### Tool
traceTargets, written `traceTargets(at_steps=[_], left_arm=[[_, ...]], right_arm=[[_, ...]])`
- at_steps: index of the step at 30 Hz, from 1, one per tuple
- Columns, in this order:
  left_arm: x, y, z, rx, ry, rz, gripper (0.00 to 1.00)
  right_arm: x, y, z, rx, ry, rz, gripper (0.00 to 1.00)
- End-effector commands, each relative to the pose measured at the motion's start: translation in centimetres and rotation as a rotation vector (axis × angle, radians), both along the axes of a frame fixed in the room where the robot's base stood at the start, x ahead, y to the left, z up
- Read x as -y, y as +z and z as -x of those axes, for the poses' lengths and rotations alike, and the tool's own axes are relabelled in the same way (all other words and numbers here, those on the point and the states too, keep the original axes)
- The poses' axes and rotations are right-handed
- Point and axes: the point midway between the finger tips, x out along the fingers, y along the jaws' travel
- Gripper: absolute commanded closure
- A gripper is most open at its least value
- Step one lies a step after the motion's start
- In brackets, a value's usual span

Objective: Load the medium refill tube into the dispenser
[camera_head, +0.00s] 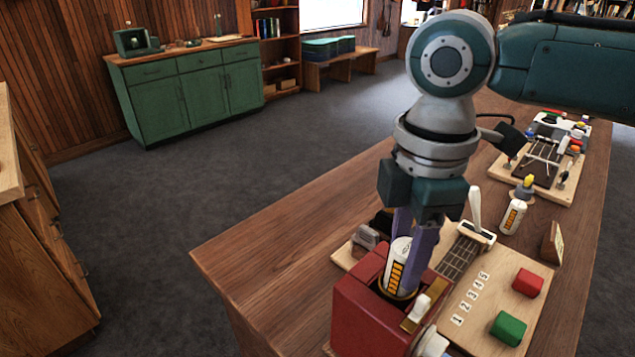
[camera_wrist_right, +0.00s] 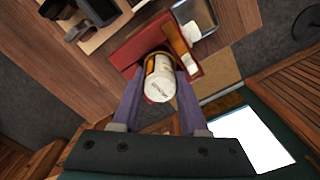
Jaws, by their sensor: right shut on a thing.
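A white refill tube (camera_head: 399,258) with an orange and black label is upright between the purple fingers of my right gripper (camera_head: 410,262), which is shut on it. In the right wrist view the tube's white end (camera_wrist_right: 160,85) faces the camera, with small print too blurred to read. The red dispenser (camera_head: 362,315) stands at the near part of the table. The tube's lower end is at the dispenser's round opening; how deep it sits is hidden. The dispenser also shows in the right wrist view (camera_wrist_right: 130,48). My left gripper is not in view.
Another white tube (camera_head: 512,217) with a similar label stands farther back on the table. A board with numbers, a red block (camera_head: 527,283) and a green block (camera_head: 508,328) lie right of the dispenser. The table's left part (camera_head: 270,255) is clear.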

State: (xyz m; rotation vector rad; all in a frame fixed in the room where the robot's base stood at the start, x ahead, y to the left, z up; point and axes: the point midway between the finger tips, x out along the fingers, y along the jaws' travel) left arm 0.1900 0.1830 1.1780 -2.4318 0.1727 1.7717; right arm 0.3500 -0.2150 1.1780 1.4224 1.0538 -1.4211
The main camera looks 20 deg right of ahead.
Motion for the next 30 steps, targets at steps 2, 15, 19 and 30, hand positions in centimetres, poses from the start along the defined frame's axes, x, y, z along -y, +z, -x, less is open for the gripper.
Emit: traceTargets(at_steps=[2,15,19,30], left_arm=[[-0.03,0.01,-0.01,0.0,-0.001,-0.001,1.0],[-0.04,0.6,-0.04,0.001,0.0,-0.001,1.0],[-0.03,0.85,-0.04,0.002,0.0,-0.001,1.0],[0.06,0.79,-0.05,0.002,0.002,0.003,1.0]], right_arm=[[0.0,0.01,0.0,0.0,0.0,0.0,1.0],[-0.06,0.14,0.02,-0.001,0.0,0.0,1.0],[-0.08,0.08,0.01,-0.001,0.0,-0.001,1.0],[-0.05,-0.01,0.0,0.0,0.0,0.0,1.0]])
